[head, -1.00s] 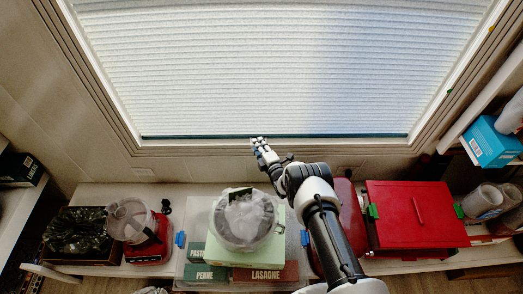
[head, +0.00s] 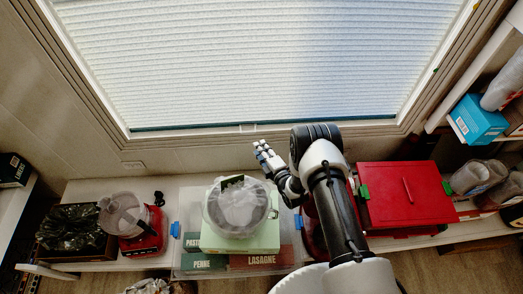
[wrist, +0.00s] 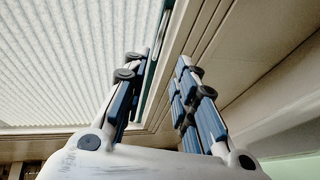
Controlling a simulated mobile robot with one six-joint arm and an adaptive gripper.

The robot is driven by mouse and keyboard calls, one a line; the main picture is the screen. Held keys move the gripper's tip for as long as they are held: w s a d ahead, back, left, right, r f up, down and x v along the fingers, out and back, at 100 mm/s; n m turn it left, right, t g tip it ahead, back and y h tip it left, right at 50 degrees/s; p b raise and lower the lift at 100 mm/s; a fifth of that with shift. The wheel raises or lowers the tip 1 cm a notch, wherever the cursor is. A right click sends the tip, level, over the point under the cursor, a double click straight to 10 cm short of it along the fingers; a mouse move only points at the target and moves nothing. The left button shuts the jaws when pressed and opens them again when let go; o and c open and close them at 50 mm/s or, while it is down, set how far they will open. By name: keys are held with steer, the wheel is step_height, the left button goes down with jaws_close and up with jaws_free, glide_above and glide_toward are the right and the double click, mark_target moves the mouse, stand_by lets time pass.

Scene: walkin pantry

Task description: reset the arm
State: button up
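My gripper (head: 262,148) is raised in front of the window wall, above the counter and just right of the clear round container. In the wrist view my gripper (wrist: 160,75) shows two blue-padded fingers spread apart with nothing between them. Beyond the fingers are the window frame and pleated blind. My arm is bent, with its elbow up near the window sill.
The window blind (head: 250,60) fills the back. A blue box (head: 478,118) sits on the right shelf.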

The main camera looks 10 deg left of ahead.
stand_by(0.4)
steer(key=w+d+r+m+h, duration=0.2)
steer(key=w+d+r, duration=0.15)
steer(key=r, duration=0.45)
steer(key=w+d+r+m+h, duration=0.25)
steer(key=w+r, duration=0.25)
steer(key=r, duration=0.3)
steer(key=s+d+r+m+g+h, duration=0.1)
steer(key=s+d+r+m, duration=0.15)
steer(key=r, duration=0.35)
steer(key=s+d+r+m+h, duration=0.1)
steer(key=d+r+m, duration=0.1)
steer(key=d+r, duration=0.3)
steer(key=s+d+r+m+g+h, duration=0.1)
steer(key=s+d+r+m, duration=0.15)
steer(key=r, duration=0.45)
steer(key=s+d+r+m+g+h, duration=0.1)
steer(key=s+d+r+m, duration=0.2)
steer(key=s+r, duration=0.3)
steer(key=s+d+r+m+g+h, duration=0.1)
steer(key=s+d+r+m, duration=0.25)
steer(key=s, duration=0.45)
steer(key=s+d+m+g, duration=0.1)
steer(key=s+m, duration=0.2)
steer(key=s, duration=0.9)
steer(key=s+d+m+g, duration=0.2)
steer(key=s+m, duration=0.1)
steer(key=s, duration=0.9)
steer(key=shift+r+g, duration=0.3)
